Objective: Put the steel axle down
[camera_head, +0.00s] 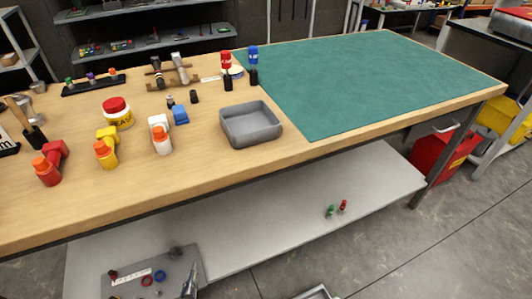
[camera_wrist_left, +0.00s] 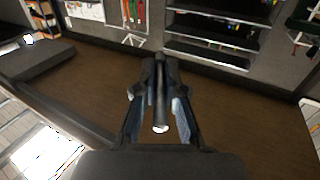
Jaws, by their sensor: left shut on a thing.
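The steel axle (camera_wrist_left: 160,95) is a dark, slim rod with a bright round end, seen in the left wrist view. My left gripper (camera_wrist_left: 157,88) is shut on it, with one finger on each side of the rod. The rod points towards the wrist camera and stands clear of the brown surface behind. In the head view, a grey tapering shape lies at the bottom edge, and I cannot tell the axle there. My right gripper is not in view.
The wooden workbench (camera_head: 215,171) carries a grey open tray (camera_head: 250,124), bottles, coloured fittings and a wooden stand (camera_head: 173,73). The green mat (camera_head: 370,80) is bare. A lower shelf (camera_head: 265,225) holds small parts.

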